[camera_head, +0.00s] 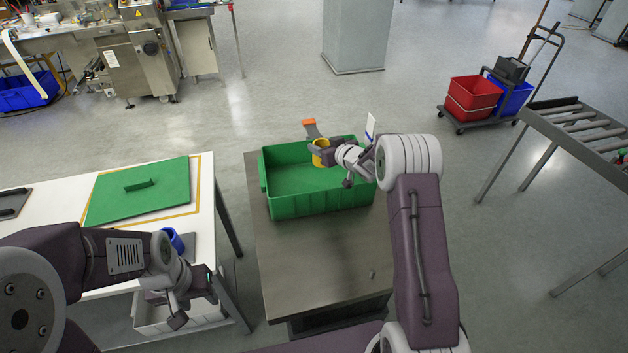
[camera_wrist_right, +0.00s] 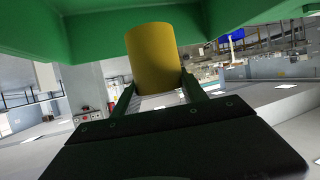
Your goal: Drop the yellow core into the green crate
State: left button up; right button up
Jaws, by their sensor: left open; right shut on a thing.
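The green crate (camera_head: 318,199) stands open on a grey metal table. My right gripper (camera_head: 318,154) is shut on the yellow core (camera_head: 322,145) at the crate's back side, over or near its far rim; the exact height is hard to tell. In the right wrist view the yellow core (camera_wrist_right: 155,52) sits between the two fingers (camera_wrist_right: 157,92), with green crate walls (camera_wrist_right: 95,40) around it. My left gripper (camera_head: 192,308) is open and empty, low at the front left, beside the white table.
A blue ring-like core (camera_head: 173,240) stands on a grey pad on the white table (camera_head: 205,200). A green board (camera_head: 140,200) with a handle lies there too. An orange-topped piece (camera_head: 309,123) shows behind the crate.

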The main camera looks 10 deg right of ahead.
pick_arm(q)
notch_tip(320, 180, down, 4)
jog(key=b, duration=0.2)
jog(key=shift+r+b, duration=0.1)
jog(key=shift+b, duration=0.2)
pick_arm(e)
notch_tip(320, 180, down, 4)
jog(key=shift+a+r, duration=0.1)
pick_arm(q)
jog(key=shift+a, duration=0.1)
pick_arm(e)
jog(key=o, duration=1.4)
pick_arm(q)
jog(key=shift+r, duration=0.1)
pick_arm(e)
jog(key=v, duration=0.9)
